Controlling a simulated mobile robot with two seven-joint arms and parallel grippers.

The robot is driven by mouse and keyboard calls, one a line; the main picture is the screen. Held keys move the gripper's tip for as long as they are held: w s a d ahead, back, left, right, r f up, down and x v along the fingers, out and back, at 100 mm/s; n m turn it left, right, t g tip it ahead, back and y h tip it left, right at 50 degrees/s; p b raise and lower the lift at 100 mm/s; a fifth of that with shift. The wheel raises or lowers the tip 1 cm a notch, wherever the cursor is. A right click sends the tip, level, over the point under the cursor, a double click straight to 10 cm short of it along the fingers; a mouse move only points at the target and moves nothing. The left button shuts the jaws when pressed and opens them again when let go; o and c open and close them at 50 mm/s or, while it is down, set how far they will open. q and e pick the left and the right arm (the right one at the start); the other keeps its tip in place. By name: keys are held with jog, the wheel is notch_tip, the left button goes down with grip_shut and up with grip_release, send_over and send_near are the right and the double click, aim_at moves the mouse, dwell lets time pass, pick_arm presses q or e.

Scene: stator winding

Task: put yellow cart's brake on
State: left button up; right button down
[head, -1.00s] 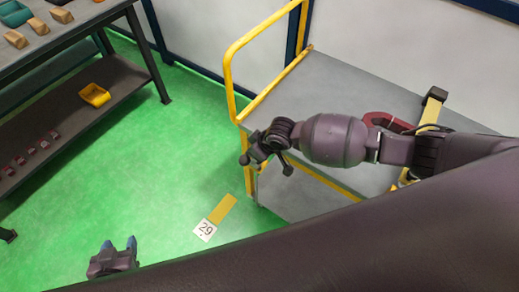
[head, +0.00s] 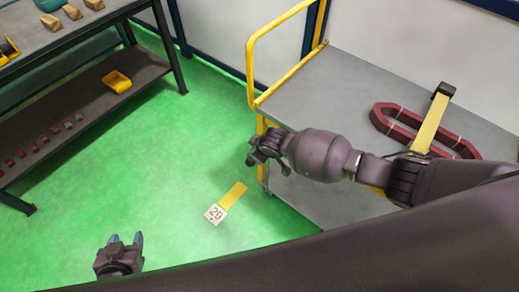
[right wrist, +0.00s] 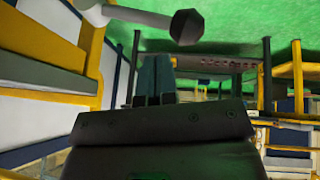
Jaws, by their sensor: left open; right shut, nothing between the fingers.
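The yellow cart (head: 250,62) stands at the right of the head view, with a yellow rail and a grey deck. My right gripper (head: 262,152) is beside the cart's near left corner, mostly hidden by its own wrist. In the right wrist view its dark blue fingers (right wrist: 156,75) are shut with nothing between them. A pale rod with a dark round knob (right wrist: 187,27), which looks like the brake lever, is just above the fingertips. I cannot tell whether they touch. My left gripper (head: 123,243) is open and empty, over the floor at lower left.
A dark red coil (head: 385,120) and a yellow bar (head: 430,122) lie on the cart deck. A dark shelf (head: 90,105) with a yellow bin (head: 117,82) stands at left. A floor tag marked 29 (head: 215,214) lies on clear green floor.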

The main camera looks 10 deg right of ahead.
jog(key=shift+s+a+f, duration=0.25)
jog(key=shift+a+f, duration=0.1)
jog(key=shift+f, duration=0.25)
jog(key=shift+s+a+f, duration=0.2)
jog(key=shift+a+f, duration=0.1)
jog(key=shift+f, duration=0.3)
pick_arm(q)
jog(key=shift+r, duration=0.15)
pick_arm(e)
jog(key=shift+s+f, duration=0.2)
jog(key=shift+s, duration=0.05)
